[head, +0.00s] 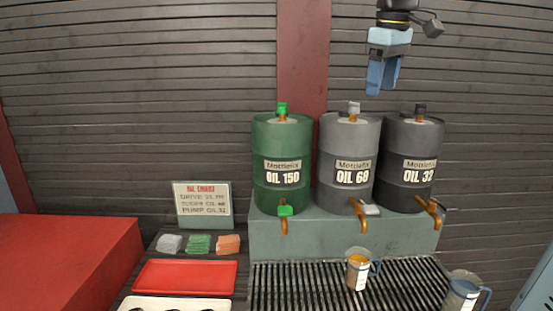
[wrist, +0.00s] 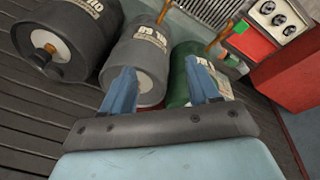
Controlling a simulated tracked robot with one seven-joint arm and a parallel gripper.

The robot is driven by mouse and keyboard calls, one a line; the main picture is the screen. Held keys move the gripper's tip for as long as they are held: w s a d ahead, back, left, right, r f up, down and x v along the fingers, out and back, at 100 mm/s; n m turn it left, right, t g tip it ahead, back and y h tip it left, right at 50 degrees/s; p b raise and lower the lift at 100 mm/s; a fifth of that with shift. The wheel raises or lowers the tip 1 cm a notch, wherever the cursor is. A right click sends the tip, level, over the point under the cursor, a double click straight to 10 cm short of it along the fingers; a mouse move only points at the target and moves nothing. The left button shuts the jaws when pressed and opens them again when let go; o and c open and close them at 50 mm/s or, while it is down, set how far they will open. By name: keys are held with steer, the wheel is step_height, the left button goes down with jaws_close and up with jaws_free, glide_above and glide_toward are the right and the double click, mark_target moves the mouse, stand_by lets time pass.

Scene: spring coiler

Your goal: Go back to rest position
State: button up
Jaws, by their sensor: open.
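My gripper (head: 383,76) hangs at the top right of the head view, above and in front of the grey barrels. Its blue fingers point down, apart and empty. In the wrist view my gripper (wrist: 168,92) shows two spread blue fingers with nothing between them. Behind them are the mid-grey barrel (wrist: 146,62) and the green barrel (wrist: 178,72). The head view shows the green OIL 150 barrel (head: 282,150), the grey OIL 68 barrel (head: 345,150) and the dark OIL 32 barrel (head: 410,155), side by side. My gripper touches none of them.
A measuring jug (head: 357,272) with amber liquid stands on the drip grate (head: 300,285). Another jug (head: 461,292) is at the lower right. Folded cloths (head: 199,243), a red tray (head: 186,276) and an oil chart (head: 203,204) are at left. The space around the gripper is clear.

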steer(key=s+f+m+t, duration=0.3)
steer(key=s+f+m, duration=0.5)
steer(key=s+f, duration=1.1)
steer(key=shift+s+d+f, duration=0.35)
steer(key=shift+f, duration=0.55)
